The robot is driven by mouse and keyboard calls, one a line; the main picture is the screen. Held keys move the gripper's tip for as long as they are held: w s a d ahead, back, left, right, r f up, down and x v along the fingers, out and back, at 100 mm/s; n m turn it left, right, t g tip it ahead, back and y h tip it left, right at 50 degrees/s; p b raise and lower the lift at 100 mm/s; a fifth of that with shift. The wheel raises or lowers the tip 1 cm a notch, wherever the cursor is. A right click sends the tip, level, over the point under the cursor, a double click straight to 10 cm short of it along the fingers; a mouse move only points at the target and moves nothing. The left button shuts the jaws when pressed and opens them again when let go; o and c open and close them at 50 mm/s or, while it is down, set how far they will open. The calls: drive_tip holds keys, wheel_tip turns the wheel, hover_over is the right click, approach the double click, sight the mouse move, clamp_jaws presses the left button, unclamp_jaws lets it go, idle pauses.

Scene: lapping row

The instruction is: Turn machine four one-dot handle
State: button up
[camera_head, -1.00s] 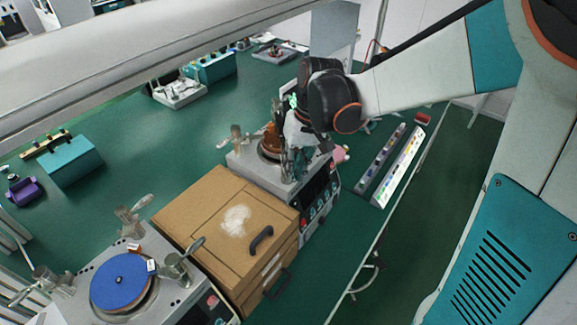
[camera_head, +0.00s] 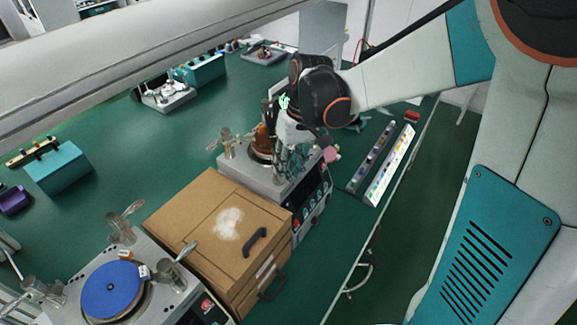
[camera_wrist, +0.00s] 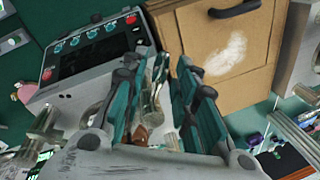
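A grey lapping machine (camera_head: 240,174) stands behind the wooden box, with a dark control panel (camera_head: 312,203) on its front. My gripper (camera_head: 290,160) is low over the right part of its top and hides much of what is there. In the wrist view, my gripper (camera_wrist: 156,78) has its two teal-and-black fingers apart. A metal handle (camera_wrist: 156,85) shows between them, with gaps at the sides; I cannot tell whether a finger touches it. Another metal handle (camera_head: 227,142) stands at the machine's left back. I cannot make out dot marks or a machine number.
A wooden box (camera_head: 185,215) with white powder and a black pull is beside the machine; it also fills the upper right wrist view (camera_wrist: 215,50). A second machine with a blue disc (camera_head: 112,289) is nearer. Trays of small coloured pieces (camera_head: 390,165) lie to the right.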

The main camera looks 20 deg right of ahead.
idle(0.3)
wheel_tip(320, 180, up, 12)
drive_tip(key=d, duration=0.2)
drive_tip(key=shift+d, duration=0.15)
drive_tip(key=shift+f, duration=0.15)
